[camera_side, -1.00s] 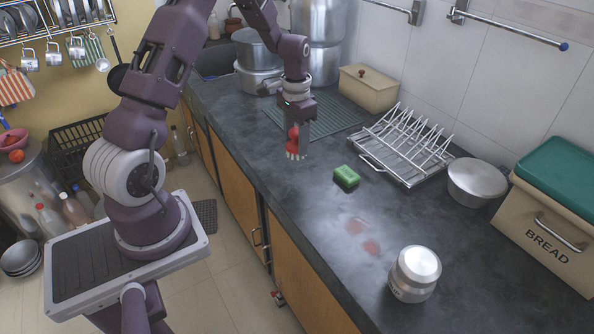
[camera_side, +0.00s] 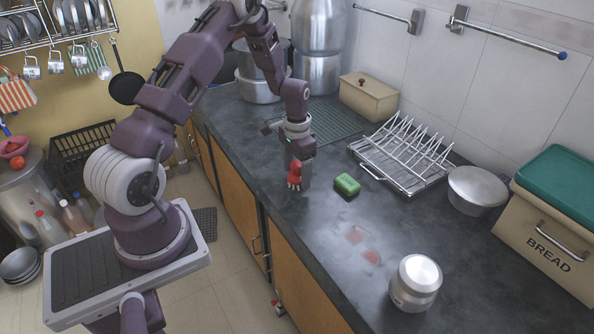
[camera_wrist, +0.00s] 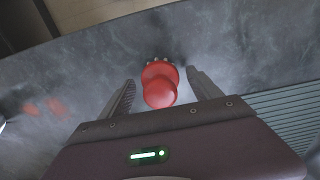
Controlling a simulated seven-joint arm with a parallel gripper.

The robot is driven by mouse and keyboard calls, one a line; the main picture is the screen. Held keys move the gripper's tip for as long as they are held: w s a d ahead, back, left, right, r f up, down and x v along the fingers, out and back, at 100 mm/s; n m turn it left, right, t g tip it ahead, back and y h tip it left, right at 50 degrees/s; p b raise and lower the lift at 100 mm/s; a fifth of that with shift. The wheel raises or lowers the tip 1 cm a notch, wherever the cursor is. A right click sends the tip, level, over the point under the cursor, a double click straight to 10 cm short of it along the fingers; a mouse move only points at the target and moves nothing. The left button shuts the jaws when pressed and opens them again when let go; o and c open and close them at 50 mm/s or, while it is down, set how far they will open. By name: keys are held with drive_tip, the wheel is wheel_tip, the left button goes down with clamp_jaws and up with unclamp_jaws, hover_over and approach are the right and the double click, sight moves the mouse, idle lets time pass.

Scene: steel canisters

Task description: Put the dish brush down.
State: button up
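The dish brush (camera_side: 294,179) is red with pale bristles. It stands on the dark counter (camera_side: 330,225) near the front edge, bristles down, as far as the side view shows. In the wrist view the brush's round red knob (camera_wrist: 160,93) shows between my two fingers, with a gap on each side. My gripper (camera_side: 301,179) points down around the brush, and its fingers are spread apart. It also shows in the wrist view (camera_wrist: 160,77), open and not touching the brush. The side view partly hides the brush behind a finger.
A green sponge (camera_side: 347,185) lies just right of the brush. A wire dish rack (camera_side: 405,155), metal bowl (camera_side: 477,188), bread bin (camera_side: 545,235) and steel canister (camera_side: 416,283) stand farther right. Reddish stains (camera_side: 362,245) mark clear counter in front. A ribbed mat (camera_side: 335,124) lies behind.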

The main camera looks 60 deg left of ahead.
sight(297, 163)
wheel_tip(297, 163, up, 12)
drive_tip(key=shift+f, duration=0.1)
drive_tip(key=s+d+r+t, duration=0.2)
drive_tip(key=s+d+r, duration=0.3)
drive_tip(key=d+r, duration=0.3)
drive_tip(key=s+d+r+t, duration=0.1)
drive_tip(key=s+d+r, duration=0.45)
drive_tip(key=r, duration=0.45)
drive_tip(key=s+d+t, duration=0.1)
drive_tip(key=s+d, duration=0.2)
drive_tip(key=s, duration=0.3)
drive_tip(key=s+d+r+t, duration=0.1)
drive_tip(key=s+d, duration=0.2)
drive_tip(key=s, duration=0.4)
drive_tip(key=shift+d+t, duration=0.3)
drive_tip(key=shift+d, duration=0.1)
drive_tip(key=shift+o, duration=0.5)
